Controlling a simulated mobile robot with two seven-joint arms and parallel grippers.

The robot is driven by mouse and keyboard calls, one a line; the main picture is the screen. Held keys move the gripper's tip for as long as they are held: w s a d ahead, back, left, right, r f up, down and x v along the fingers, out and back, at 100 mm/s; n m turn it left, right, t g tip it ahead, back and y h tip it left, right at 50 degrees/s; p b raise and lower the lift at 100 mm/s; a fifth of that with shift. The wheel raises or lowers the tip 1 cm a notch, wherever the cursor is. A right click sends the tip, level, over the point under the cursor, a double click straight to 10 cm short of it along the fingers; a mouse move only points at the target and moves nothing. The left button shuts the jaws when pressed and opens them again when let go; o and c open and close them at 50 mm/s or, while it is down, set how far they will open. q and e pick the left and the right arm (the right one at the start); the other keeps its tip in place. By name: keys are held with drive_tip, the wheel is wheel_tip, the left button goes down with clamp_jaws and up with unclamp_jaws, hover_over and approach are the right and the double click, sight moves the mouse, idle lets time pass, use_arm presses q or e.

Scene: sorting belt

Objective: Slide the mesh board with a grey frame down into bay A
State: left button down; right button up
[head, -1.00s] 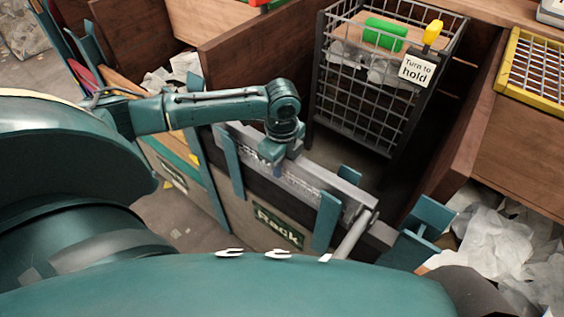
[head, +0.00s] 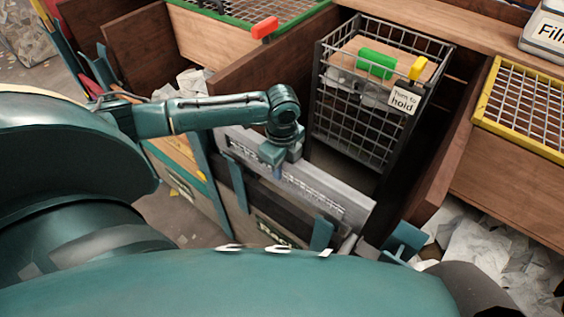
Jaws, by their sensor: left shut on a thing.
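The grey-framed board (head: 335,196) stands on edge, slanting from upper left to lower right across the middle of the head view. My left gripper (head: 282,153) is shut on its top edge, toward its left end. The board's lower part is hidden behind the rack (head: 237,185), whose teal posts stand in front of it. Most of its mesh face is hidden too, and I cannot tell how deep it sits in the rack. No letter marking bay A is readable. My right gripper is not in view.
A dark wire cage (head: 360,125) holding a green roll (head: 376,63) stands behind the board, with a yellow knob and a "Turn to hold" sign (head: 404,100). Brown partitions (head: 435,175) flank it. A yellow-framed mesh (head: 525,105) lies at right; white scraps (head: 480,245) lie below it.

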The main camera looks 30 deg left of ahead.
use_arm(q)
wheel_tip(320, 180, up, 12)
drive_tip(key=shift+f+p, duration=0.15)
drive_tip(key=shift+p, duration=0.6)
